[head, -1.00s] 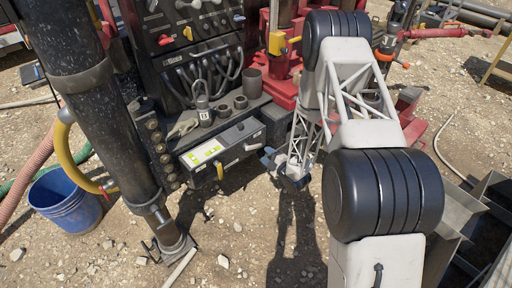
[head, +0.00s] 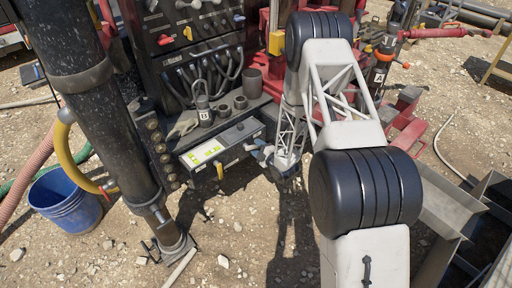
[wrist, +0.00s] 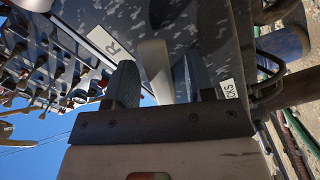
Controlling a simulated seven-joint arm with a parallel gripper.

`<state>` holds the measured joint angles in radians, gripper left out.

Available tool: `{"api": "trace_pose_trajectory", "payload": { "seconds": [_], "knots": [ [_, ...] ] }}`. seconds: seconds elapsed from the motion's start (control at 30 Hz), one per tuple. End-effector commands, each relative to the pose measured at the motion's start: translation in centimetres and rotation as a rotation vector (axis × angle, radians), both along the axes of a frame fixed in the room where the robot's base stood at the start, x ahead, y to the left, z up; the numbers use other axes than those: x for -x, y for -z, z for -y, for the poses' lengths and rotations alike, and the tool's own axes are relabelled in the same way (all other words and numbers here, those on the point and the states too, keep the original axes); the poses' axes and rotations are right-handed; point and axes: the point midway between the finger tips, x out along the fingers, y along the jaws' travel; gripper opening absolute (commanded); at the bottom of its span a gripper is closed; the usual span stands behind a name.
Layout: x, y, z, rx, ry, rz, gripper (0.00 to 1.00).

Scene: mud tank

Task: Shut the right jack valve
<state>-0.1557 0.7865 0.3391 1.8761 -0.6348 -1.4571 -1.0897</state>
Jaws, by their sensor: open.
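The jack valve box (head: 232,138) is a dark box with a pale green-and-white label on the front of the rig. My gripper (head: 262,151) is at the right end of the box front. In the wrist view my gripper (wrist: 155,82) is open, with its two grey fingers on either side of a pale lever (wrist: 154,60). This lever lies beside the R label (wrist: 112,47), so it appears to be the right jack valve. I cannot tell whether the fingers touch it. My gripper hides much of that handle in the head view.
Metal cups (head: 240,102) and a glove (head: 182,127) lie on the shelf above the box. A thick black leg (head: 95,110) stands at the left, with a blue bucket (head: 65,199) beside it. Hoses hang behind the shelf.

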Motion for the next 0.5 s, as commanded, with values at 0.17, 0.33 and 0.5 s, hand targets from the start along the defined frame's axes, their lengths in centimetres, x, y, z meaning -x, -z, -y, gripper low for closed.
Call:
{"api": "trace_pose_trajectory", "payload": {
  "seconds": [0.17,0.33,0.5],
  "knots": [
    [-0.57,-0.08,-0.59,0.0,-0.001,0.002,0.49],
    [-0.62,-0.09,-0.63,0.0,-0.001,0.002,0.49],
    [-0.61,-0.08,-0.61,0.0,-0.001,0.002,0.4]
  ]
}}
